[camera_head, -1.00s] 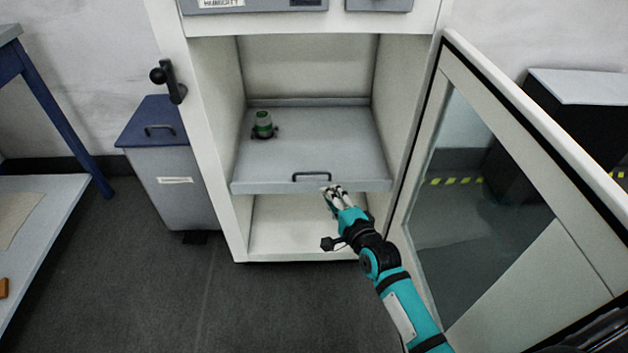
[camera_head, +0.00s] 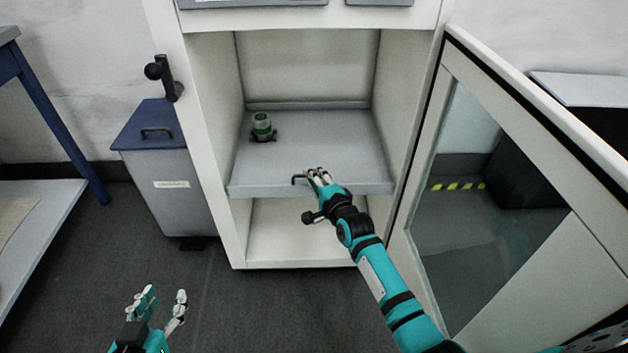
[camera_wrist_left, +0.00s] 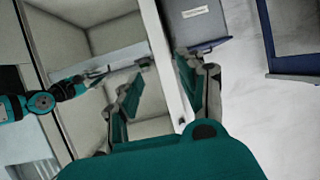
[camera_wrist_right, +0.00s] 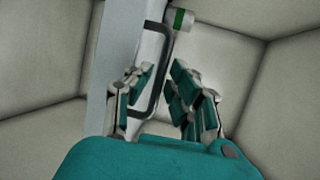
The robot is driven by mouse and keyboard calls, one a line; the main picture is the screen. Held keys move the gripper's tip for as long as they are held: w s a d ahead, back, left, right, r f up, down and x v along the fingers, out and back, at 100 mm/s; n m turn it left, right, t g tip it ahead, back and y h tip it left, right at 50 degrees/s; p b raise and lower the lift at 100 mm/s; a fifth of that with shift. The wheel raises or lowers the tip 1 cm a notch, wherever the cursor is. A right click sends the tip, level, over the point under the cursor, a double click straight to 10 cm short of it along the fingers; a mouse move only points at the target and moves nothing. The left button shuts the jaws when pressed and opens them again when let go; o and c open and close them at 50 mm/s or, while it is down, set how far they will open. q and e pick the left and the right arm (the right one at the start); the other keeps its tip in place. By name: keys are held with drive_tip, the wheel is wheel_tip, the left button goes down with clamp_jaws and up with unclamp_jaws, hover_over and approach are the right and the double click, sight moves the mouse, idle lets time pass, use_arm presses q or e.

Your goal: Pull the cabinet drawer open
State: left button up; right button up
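The drawer (camera_head: 330,140) is a grey slab with a front lip inside the open white cabinet (camera_head: 208,130). Its dark bar handle (camera_head: 297,179) is on the front, partly hidden by my right gripper (camera_head: 318,176). In the right wrist view, the handle (camera_wrist_right: 164,75) stands between the spread fingers of my right gripper (camera_wrist_right: 160,95); contact cannot be made out. My left gripper (camera_head: 158,304) is open and empty, low at the left of the head view, well away from the drawer. Its fingers also show apart in the left wrist view (camera_wrist_left: 160,85).
A green and grey object (camera_head: 262,128) stands on the drawer, left of centre. The cabinet's glazed door (camera_head: 500,170) is swung open at the right. A grey bin with a blue lid (camera_head: 170,185) stands left of the cabinet. The floor in front is clear.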

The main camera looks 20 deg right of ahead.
clamp_jaws()
idle(0.4)
use_arm(q)
drive_tip(key=s+a+f+g+y+p, duration=0.1)
drive_tip(key=s+a+f+g+p, duration=0.2)
drive_tip(key=s+g, duration=0.35)
drive_tip(key=s+a+f+g+y+p, duration=0.2)
drive_tip(key=s+f+g+p, duration=0.1)
drive_tip(key=s, duration=0.6)
drive_tip(key=s+f+p, duration=0.2)
drive_tip(key=f+p, duration=0.1)
drive_tip(key=f, duration=0.9)
drive_tip(key=s+f+g+p, duration=0.1)
drive_tip(key=s+f+p, duration=0.1)
drive_tip(key=f, duration=1)
drive_tip(key=shift+s+a+p, duration=0.2)
drive_tip(key=shift+a+p, duration=0.15)
drive_tip(key=shift+p, duration=0.55)
use_arm(e)
drive_tip(key=s+a, duration=0.3)
drive_tip(key=s, duration=0.9)
drive_tip(key=s+a, duration=0.4)
drive_tip(key=s, duration=0.8)
